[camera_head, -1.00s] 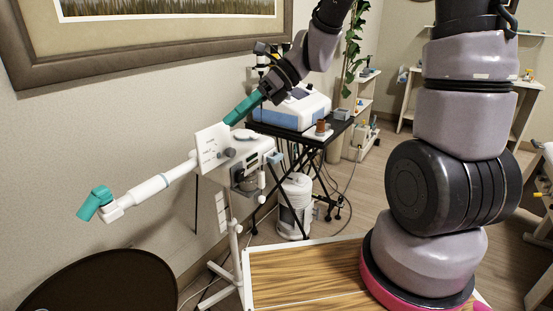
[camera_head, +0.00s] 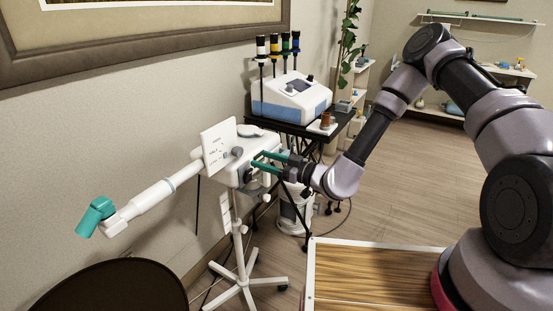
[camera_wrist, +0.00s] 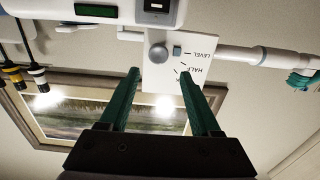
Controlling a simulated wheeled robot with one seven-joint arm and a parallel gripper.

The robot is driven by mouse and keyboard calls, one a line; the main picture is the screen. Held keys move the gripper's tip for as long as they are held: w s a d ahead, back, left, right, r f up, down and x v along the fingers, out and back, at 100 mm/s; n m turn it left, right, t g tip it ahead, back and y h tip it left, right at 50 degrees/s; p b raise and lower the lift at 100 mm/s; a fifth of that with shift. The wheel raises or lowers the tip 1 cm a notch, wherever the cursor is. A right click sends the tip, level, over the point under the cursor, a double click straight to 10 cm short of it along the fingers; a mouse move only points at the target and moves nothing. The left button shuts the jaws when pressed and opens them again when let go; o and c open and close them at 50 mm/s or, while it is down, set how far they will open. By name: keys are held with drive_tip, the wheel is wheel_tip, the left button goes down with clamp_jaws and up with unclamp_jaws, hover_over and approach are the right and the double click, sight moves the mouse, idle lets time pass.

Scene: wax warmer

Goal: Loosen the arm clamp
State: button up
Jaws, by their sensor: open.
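A white device on a wheeled stand (camera_head: 238,255) carries a white arm (camera_head: 155,195) reaching left, ending in a teal head (camera_head: 95,216). A white dial plate (camera_head: 216,147) with angle markings stands at the arm's base. A grey knob (camera_head: 237,152), which looks like the arm clamp, sits beside the plate. My gripper (camera_head: 262,160) is open, its teal fingers pointing left at the device just right of the knob. In the wrist view, upside down, the knob (camera_wrist: 158,53) shows beyond and between the open fingers (camera_wrist: 160,75). I cannot tell any contact; nothing is held.
A blue-and-white machine (camera_head: 291,98) and several coloured-topped rods stand on a black cart (camera_head: 330,130) behind. A dark round seat (camera_head: 110,288) is at front left, a wood-topped surface (camera_head: 370,275) at front right. A framed picture (camera_head: 130,30) hangs on the wall. Floor is open at right.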

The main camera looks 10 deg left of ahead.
sight(241, 153)
drive_tip(key=shift+x, duration=3.8)
drive_tip(key=shift+w+f, duration=0.1)
drive_tip(key=shift+f, duration=0.05)
